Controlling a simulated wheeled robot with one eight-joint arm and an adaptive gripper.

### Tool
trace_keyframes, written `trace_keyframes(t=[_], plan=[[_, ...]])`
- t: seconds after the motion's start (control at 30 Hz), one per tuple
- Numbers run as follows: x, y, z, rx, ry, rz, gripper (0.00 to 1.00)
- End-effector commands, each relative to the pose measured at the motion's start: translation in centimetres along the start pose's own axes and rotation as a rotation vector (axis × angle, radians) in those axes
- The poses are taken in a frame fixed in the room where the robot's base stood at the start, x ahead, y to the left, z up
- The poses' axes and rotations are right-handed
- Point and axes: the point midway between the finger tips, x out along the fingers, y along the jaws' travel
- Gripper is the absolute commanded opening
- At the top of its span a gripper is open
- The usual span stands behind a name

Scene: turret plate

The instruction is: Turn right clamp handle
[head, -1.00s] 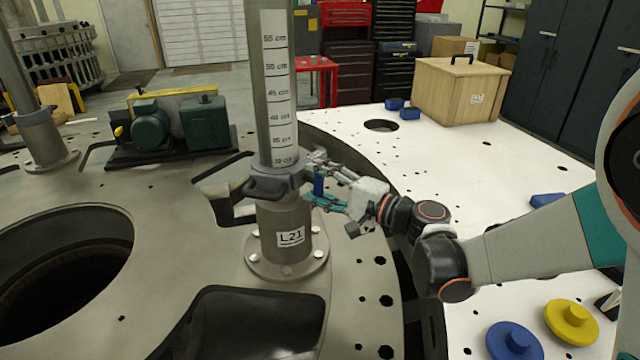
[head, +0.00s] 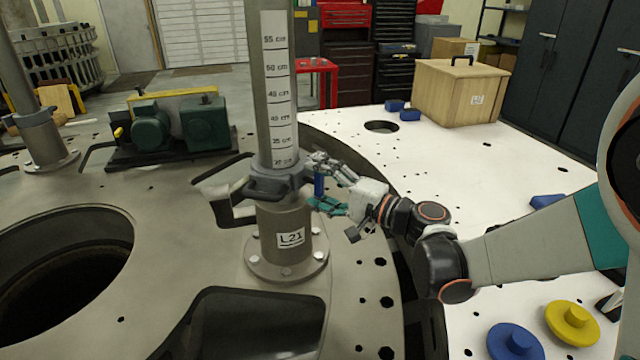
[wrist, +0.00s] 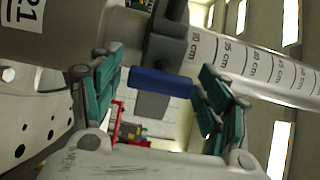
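The grey clamp (head: 275,184) sits around the post marked in centimetres, just above the base labelled L21. Its blue handle (head: 319,184) sticks out on the post's right side. In the wrist view the blue handle (wrist: 160,82) lies crosswise between the fingers, with the grey clamp body (wrist: 172,42) behind it. My gripper (head: 318,182) reaches in from the right and is open around the handle. In the wrist view my gripper (wrist: 160,85) has teal fingers on both sides of the handle, with a gap at least on the left.
The round plate has a large hole (head: 60,265) at left and a dark opening in front. A green motor unit (head: 170,130) stands behind left. A wooden box (head: 460,92) and blue and yellow knobs (head: 572,321) rest on the white surface at right.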

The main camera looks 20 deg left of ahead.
Motion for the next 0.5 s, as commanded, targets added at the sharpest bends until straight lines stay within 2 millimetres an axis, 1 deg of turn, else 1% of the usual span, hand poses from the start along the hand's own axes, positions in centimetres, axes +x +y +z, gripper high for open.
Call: trace_keyframes(t=[0.33,0.43,0.5], plan=[[-0.3,0.0,-0.1,0.001,0.001,0.000,0.72],[-1.2,0.0,-0.1,0.001,0.002,0.000,0.72],[-2.3,0.0,-0.1,0.001,0.003,0.000,0.72]])
